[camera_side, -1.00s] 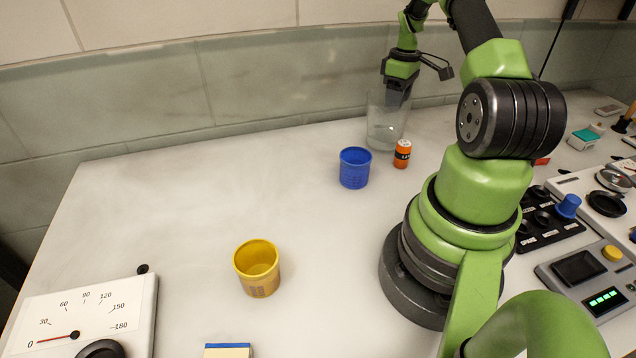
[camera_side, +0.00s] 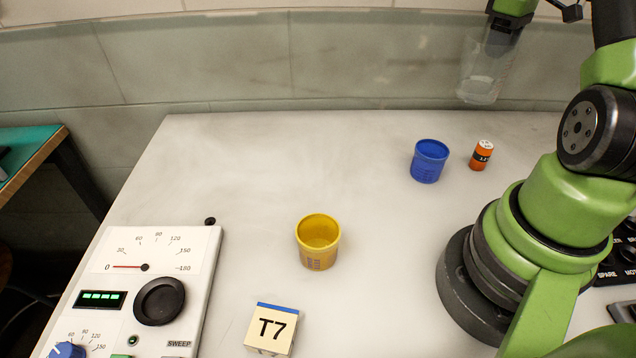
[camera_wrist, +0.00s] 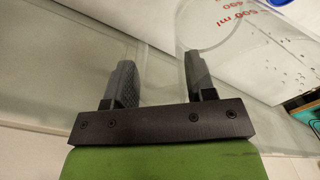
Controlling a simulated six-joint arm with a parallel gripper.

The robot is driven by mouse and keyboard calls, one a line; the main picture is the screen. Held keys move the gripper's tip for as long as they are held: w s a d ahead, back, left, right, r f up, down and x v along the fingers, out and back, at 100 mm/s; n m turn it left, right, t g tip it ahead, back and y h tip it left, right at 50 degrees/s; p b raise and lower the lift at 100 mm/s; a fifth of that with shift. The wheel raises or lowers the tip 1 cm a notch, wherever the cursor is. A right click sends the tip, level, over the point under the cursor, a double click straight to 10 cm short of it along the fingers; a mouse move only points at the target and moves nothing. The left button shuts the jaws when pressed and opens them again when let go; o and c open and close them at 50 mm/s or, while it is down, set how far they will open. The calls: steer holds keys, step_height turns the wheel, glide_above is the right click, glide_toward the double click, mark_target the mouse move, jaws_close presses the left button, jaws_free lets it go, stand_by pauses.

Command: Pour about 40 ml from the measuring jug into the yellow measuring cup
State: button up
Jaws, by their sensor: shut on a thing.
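The clear measuring jug (camera_side: 484,78) is off the bench at the back right, close to upright, with some clear liquid low in it. My gripper (camera_side: 503,36) is shut on its upper part. The wrist view shows the two fingers (camera_wrist: 158,82) at the transparent jug wall (camera_wrist: 205,28), which carries red ml markings; the liquid level cannot be read there. The yellow measuring cup (camera_side: 318,243) stands upright on the bench in the middle of the side view, well to the left of the jug and nearer the camera. The inside that shows looks empty.
A blue cup (camera_side: 429,161) and an orange cylinder (camera_side: 481,156) stand on the bench near the jug. A T7 block (camera_side: 271,330) lies in front of the yellow cup, and a dial panel (camera_side: 150,285) is at the left. The bench behind the yellow cup is clear.

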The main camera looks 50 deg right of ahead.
steer(key=w+a+n, duration=0.2)
steer(key=w+a, duration=0.2)
steer(key=a, duration=0.7)
steer(key=w+a+n, duration=0.2)
steer(key=w+a, duration=0.2)
steer(key=a, duration=0.6)
steer(key=w+a+n, duration=0.2)
steer(key=w+a, duration=0.2)
steer(key=a, duration=0.7)
step_height(320, 180, down, 11)
steer(key=shift+d, duration=0.15)
